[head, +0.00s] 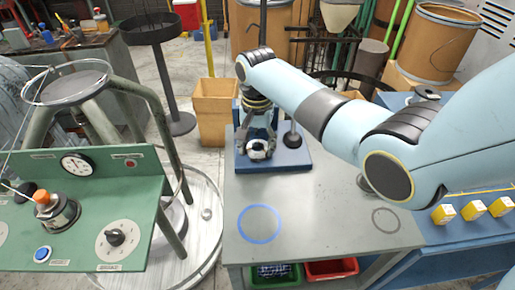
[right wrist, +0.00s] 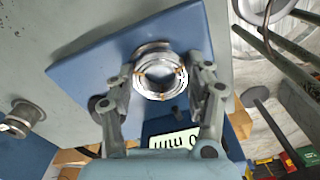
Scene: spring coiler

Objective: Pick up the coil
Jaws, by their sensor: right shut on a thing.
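The coil (head: 259,149) is a small silvery ring-shaped thing at the blue stand (head: 293,160) on the grey table. It also shows in the right wrist view as a bright round coil (right wrist: 160,75) with a hollow middle, in front of the blue base plate (right wrist: 100,58). My right gripper (head: 259,146) reaches down over the stand, and its two fingers (right wrist: 160,82) are shut on the coil from both sides. Whether the coil touches the stand I cannot tell. My left gripper is not in view.
A dark knobbed post (head: 292,138) stands on the base plate beside the gripper. A blue ring mark (head: 260,223) and a grey ring mark (head: 386,221) lie on clear table (head: 320,225). A green control panel (head: 85,215) is at left. Yellow boxes (head: 474,210) sit at right.

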